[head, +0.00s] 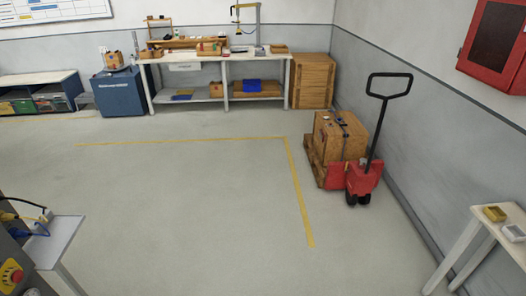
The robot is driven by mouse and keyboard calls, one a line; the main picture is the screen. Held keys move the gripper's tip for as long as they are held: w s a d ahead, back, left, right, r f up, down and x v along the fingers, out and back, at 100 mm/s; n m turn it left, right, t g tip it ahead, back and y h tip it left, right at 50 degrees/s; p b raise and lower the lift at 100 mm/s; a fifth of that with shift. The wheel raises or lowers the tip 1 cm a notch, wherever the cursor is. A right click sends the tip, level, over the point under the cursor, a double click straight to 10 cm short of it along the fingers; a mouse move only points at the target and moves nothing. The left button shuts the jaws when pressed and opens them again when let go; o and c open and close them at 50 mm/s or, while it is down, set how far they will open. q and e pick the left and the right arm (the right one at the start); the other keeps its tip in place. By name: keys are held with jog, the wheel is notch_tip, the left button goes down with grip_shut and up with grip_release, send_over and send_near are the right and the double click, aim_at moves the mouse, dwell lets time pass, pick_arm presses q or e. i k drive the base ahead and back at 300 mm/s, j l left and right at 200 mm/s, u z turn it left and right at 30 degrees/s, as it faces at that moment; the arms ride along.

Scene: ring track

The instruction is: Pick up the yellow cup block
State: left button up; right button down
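A small yellow block (495,213) lies on the white table (483,236) at the right edge of the head view. It may be the yellow cup block, but it is too small to tell its shape. Neither of my grippers shows in the head view.
A red pallet jack (362,180) with a wooden crate (340,138) stands by the right wall. A workbench (220,58) and a blue cabinet (120,93) stand at the back. A small table (57,240) is at lower left. The middle floor with yellow lines is clear.

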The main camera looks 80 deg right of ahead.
aim_at(495, 213)
jog(key=z, duration=4.55)
jog(key=i+l+u, duration=0.1)
jog(key=i, duration=2.25)
